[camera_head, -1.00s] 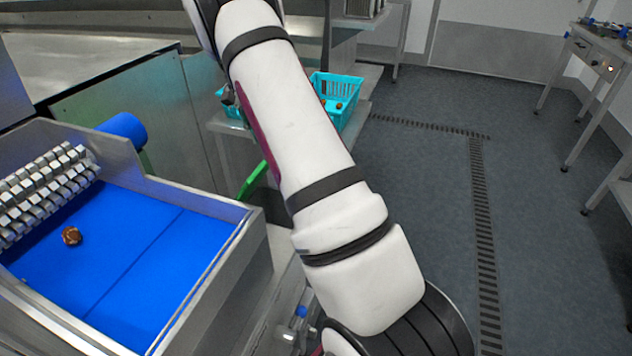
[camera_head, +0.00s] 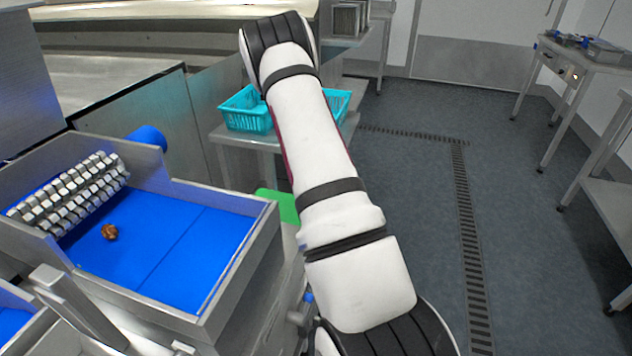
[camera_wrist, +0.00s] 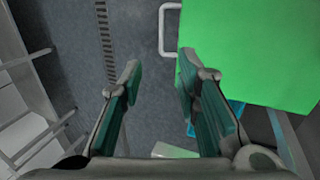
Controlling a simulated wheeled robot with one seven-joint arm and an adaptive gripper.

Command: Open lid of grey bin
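No bin that I can clearly make out as grey shows in either view. A flat bright green panel (camera_wrist: 255,50) fills the upper right of the wrist view, with a white bar handle (camera_wrist: 163,32) at its left edge. A green surface (camera_head: 279,205) also shows in the head view, partly behind my arm; I cannot tell whether it is the same panel or a lid. My gripper (camera_wrist: 160,72) is open and empty, its fingers apart over the floor, below and left of the panel in the picture. My gripper is out of sight in the head view.
A sorting machine with a blue belt (camera_head: 190,245) and one brown date (camera_head: 109,232) stands at left. Turquoise baskets (camera_head: 246,124) sit on a metal table behind my arm. Metal tables (camera_head: 600,62) stand at right. The floor (camera_head: 420,210) between is clear, with a drain grate.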

